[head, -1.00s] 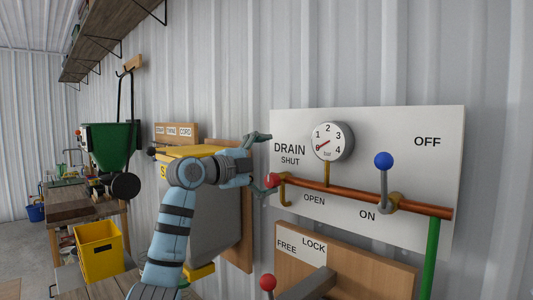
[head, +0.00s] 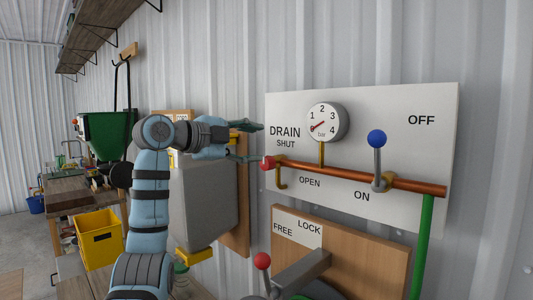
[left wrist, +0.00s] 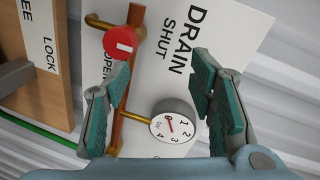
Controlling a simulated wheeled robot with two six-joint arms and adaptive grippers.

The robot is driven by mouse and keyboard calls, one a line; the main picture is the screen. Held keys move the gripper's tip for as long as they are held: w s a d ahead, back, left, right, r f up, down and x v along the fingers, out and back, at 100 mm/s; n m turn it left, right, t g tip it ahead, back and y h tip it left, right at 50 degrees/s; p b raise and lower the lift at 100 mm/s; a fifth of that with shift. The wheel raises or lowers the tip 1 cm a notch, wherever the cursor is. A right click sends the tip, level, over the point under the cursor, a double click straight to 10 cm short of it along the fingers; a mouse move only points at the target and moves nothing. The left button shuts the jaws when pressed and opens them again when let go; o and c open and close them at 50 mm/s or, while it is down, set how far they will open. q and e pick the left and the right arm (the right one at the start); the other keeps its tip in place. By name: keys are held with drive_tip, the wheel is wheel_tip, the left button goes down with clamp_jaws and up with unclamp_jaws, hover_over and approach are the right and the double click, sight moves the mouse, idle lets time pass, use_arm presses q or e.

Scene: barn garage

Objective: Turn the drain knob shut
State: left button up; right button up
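The drain knob (head: 268,163) is red and round, at the left end of the copper pipe, below the words DRAIN and SHUT. In the left wrist view the knob (left wrist: 121,42) shows a white bar on its face and lies just beyond the left-hand finger's tip, not between the fingers. My left gripper (head: 254,143) is open and empty in front of the panel's left edge. Its lower finger overlaps the knob's left side in the head view; I cannot tell whether they touch. The open fingers (left wrist: 162,80) also show in the wrist view. My right gripper is not seen.
A gauge (head: 327,122) sits on the white panel (head: 420,150) above the pipe (head: 340,178). A blue-ball lever (head: 377,139) stands upright right of it. Below is a red-ball lever (head: 262,261) by a LOCK/FREE board. A grey box (head: 205,205) hangs behind my arm.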

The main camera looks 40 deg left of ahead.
use_arm(q)
drive_tip(key=f+b+v, duration=0.1)
drive_tip(key=v, duration=0.5)
drive_tip(key=d+f+b+v, duration=0.1)
drive_tip(key=b+v, duration=0.1)
drive_tip(key=v, duration=0.5)
drive_tip(key=shift+s+f, duration=0.2)
drive_tip(key=shift+s, duration=0.05)
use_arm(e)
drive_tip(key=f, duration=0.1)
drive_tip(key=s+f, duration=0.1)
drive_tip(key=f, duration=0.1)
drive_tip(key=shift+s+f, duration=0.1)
use_arm(q)
drive_tip(key=shift+w, duration=0.1)
